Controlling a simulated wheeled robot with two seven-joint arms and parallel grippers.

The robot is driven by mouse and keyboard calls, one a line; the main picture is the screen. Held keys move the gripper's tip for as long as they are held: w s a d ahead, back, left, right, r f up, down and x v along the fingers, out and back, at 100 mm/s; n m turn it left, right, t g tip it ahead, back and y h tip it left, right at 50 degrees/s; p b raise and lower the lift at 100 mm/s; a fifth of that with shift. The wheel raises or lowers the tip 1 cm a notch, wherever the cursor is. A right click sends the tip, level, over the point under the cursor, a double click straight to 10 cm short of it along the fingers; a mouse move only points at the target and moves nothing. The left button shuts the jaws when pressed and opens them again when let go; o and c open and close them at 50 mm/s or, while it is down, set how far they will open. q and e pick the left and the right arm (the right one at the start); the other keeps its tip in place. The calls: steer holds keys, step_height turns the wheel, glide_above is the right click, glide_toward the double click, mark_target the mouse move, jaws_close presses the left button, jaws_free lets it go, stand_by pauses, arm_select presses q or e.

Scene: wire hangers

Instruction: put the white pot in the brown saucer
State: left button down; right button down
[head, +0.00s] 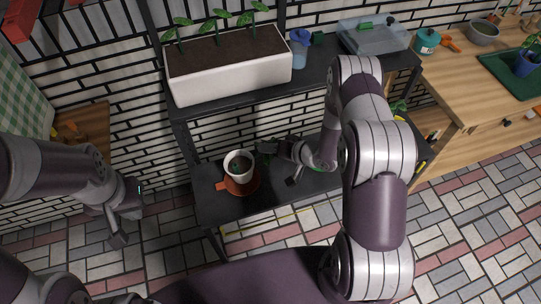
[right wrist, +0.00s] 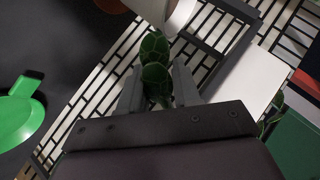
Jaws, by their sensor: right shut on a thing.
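The white pot (head: 238,168), with dark soil and a little green inside, appears upright in the brown saucer (head: 250,187) on the dark bench shelf. My right gripper (head: 279,164) is just right of the pot, apparently apart from it. In the right wrist view, green plant leaves (right wrist: 155,75) lie between its fingers (right wrist: 158,90), and it is shut on them. A white surface, probably the pot (right wrist: 170,12), shows beyond the leaves. Part of the brown saucer (right wrist: 110,5) shows at the top edge. My left gripper (head: 128,214) is open and empty, left of the bench.
A long white planter (head: 230,80) with seedlings stands on the upper shelf, beside a blue bottle (head: 300,48) and a clear box (head: 374,36). A green saucer (right wrist: 22,108) lies on the dark shelf, mostly behind my right arm in the head view. The shelf's front is clear.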

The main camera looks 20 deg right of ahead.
step_height(320, 180, down, 4)
steer(key=shift+f, duration=0.1)
steer(key=c, duration=0.8)
jaws_free()
steer(key=v, duration=1.2)
steer(key=w+d+r+n+g+h, duration=0.2)
steer(key=w+d+r+h, duration=0.1)
steer(key=r+h, duration=0.35)
steer(key=s+a+r+g, duration=0.2)
steer(key=s+a+r, duration=0.1)
steer(key=s+r, duration=0.2)
steer(key=s+a+r+n+g, duration=0.1)
steer(key=s+a+r+g, duration=0.2)
steer(key=s+r, duration=0.3)
steer(key=s+a+h, duration=0.1)
steer(key=s, duration=0.2)
steer(key=shift+s+a+r, duration=0.2)
steer(key=shift+s+a, duration=0.05)
steer(key=shift+a, duration=0.05)
